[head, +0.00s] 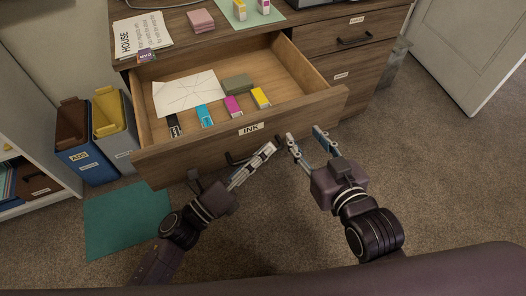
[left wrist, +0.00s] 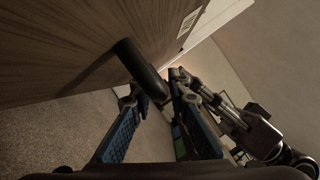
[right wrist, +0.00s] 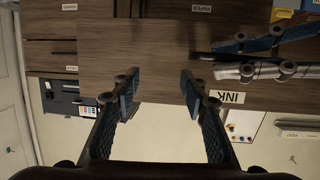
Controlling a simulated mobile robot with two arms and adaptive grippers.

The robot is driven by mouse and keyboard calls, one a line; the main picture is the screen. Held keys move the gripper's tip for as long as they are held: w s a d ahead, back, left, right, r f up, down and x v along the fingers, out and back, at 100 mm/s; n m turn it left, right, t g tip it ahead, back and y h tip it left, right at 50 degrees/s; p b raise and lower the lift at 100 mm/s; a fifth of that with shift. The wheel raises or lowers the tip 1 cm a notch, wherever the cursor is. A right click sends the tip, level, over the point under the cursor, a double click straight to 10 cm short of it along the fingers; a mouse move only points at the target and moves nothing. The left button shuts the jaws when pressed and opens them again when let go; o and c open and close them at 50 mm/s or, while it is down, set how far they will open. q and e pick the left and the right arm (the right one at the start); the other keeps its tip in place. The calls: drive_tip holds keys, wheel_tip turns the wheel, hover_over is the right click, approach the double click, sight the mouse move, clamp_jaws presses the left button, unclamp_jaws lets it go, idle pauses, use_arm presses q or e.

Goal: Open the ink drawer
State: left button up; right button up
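The ink drawer (head: 210,144), a wooden drawer with an INK label (head: 251,128), is pulled well out of the desk. Its inside shows from above. Its dark bar handle (head: 238,160) is on the front and is partly hidden in the head view. My left gripper (head: 266,150) is at the handle; in the left wrist view the handle (left wrist: 142,70) reaches between its spread fingers (left wrist: 153,102), with a gap showing. My right gripper (head: 305,134) is open and empty, its fingers (right wrist: 158,85) facing the drawer front (right wrist: 150,60) to the right of the left gripper.
The drawer holds black, cyan, magenta (head: 233,106) and yellow cartridges, a white sheet (head: 188,94) and a green block (head: 237,84). Other drawers with handles (head: 355,40) are at right. Bins (head: 80,145) and a teal mat (head: 125,218) are at left. Carpet at right is clear.

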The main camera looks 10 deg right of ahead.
use_arm(q)
drive_tip(key=v, duration=1.2)
drive_tip(key=shift+s+f, duration=0.1)
